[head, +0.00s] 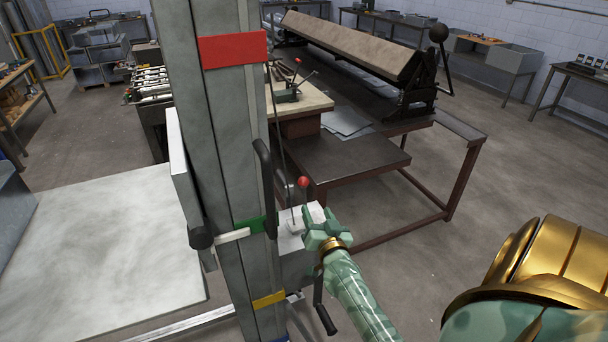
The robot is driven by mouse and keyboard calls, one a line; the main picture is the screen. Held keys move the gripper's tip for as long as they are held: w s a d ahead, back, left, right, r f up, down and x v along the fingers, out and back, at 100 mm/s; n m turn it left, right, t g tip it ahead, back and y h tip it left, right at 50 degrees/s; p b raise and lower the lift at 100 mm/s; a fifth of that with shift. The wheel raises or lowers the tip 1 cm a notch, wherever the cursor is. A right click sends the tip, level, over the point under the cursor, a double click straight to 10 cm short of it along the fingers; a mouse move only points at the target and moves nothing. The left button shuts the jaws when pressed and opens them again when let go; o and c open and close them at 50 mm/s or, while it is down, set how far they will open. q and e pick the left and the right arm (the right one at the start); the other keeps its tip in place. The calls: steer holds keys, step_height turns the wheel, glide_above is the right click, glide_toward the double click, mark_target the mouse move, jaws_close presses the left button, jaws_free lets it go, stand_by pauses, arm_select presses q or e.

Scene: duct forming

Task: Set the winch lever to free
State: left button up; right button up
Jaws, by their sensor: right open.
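The winch lever is a thin stem with a red ball knob (303,182), standing roughly upright over the winch. The winch (290,243) is a pale grey box on the right side of the tall grey mast (232,150). My right gripper (314,224), green with a gold wrist ring, is open beside the winch, just below and right of the red knob. It appears empty, and I cannot tell whether its fingers touch the winch housing. The lever's foot is partly hidden near the gripper. My left gripper is out of view.
A black crank handle (323,312) hangs below my right gripper. A black lever bar (266,180) runs along the mast. A pale platform (100,255) lies left of the mast. A dark metal table (365,160) with a sheet brake stands behind. The floor at right is clear.

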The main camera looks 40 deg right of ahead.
mark_target(305, 187)
steer(key=b+x, duration=0.2)
steer(key=x, duration=1.1)
steer(key=shift+w+a+f+b, duration=0.1)
steer(key=shift+f+b, duration=0.1)
steer(key=shift+b, duration=0.15)
steer(key=shift+w+d+r, duration=0.15)
steer(key=shift+w+d, duration=0.1)
steer(key=shift+w, duration=0.3)
